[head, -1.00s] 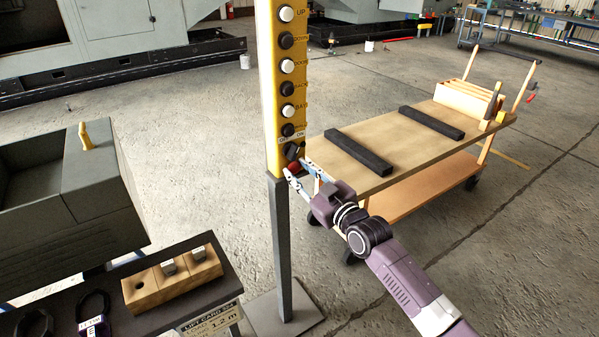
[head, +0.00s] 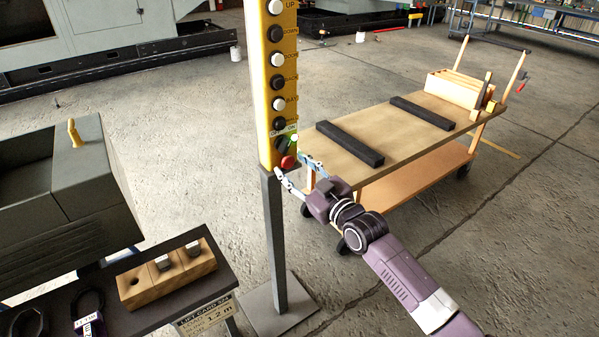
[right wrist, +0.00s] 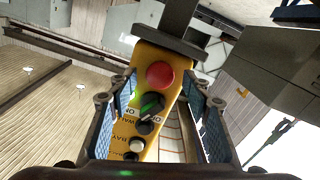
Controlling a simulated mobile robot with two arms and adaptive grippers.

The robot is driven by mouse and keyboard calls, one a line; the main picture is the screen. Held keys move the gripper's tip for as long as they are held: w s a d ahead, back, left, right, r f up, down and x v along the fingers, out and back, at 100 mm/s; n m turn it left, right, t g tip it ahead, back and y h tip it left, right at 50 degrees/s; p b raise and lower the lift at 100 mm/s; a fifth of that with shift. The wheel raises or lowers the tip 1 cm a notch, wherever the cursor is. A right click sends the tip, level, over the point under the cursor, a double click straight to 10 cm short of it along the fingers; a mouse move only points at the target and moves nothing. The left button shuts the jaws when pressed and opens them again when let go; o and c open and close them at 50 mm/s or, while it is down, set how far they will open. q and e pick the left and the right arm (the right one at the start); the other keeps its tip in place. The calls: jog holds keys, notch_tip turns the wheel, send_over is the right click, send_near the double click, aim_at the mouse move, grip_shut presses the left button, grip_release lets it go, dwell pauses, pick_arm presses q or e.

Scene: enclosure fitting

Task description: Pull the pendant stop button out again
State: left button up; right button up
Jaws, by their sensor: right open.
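The yellow pendant (head: 264,100) stands upright on a grey post. Its red stop button (head: 288,162) is at the bottom end, below a black selector knob (head: 282,146) with a green mark beside the ON label. My right gripper (head: 290,170) is open, its fingertips close to the button's lower and right sides. In the right wrist view the whole red button face (right wrist: 160,75) shows between and beyond the open fingers; I cannot tell whether they touch it. How far the button stands out is hard to tell. My left gripper is out of view.
The post (head: 276,240) rises from a floor plate. A wooden cart (head: 370,125) with two dark bars stands behind my right arm. A dark shelf with a wooden block (head: 165,275) is at the lower left. Open floor lies between.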

jog(key=v, duration=1.2)
jog(key=s+d+f+m+g+h, duration=0.15)
jog(key=d+f, duration=0.25)
jog(key=f, duration=0.8)
jog(key=d+f+m+g+h, duration=0.1)
jog(key=d+f+m+h, duration=0.2)
jog(key=f, duration=0.9)
jog(key=s+d+f+g+h, duration=0.1)
jog(key=s+d+f+g, duration=0.2)
jog(key=f, duration=0.5)
jog(key=s+d+f+h, duration=0.1)
jog(key=s+d+f, duration=0.1)
jog(key=s+f, duration=0.5)
jog(key=s+d+f+m+g+h, duration=0.25)
jog(key=s+f+g, duration=0.25)
jog(key=s+f, duration=1.3)
jog(key=s+f+g, duration=0.2)
jog(key=s+f, duration=0.2)
jog(key=s, duration=0.8)
jog(key=s+f+g, duration=0.2)
jog(key=s+f, duration=0.1)
jog(key=s, duration=0.9)
jog(key=shift+s+a+f, duration=0.4)
jog(key=shift+a, duration=0.05)
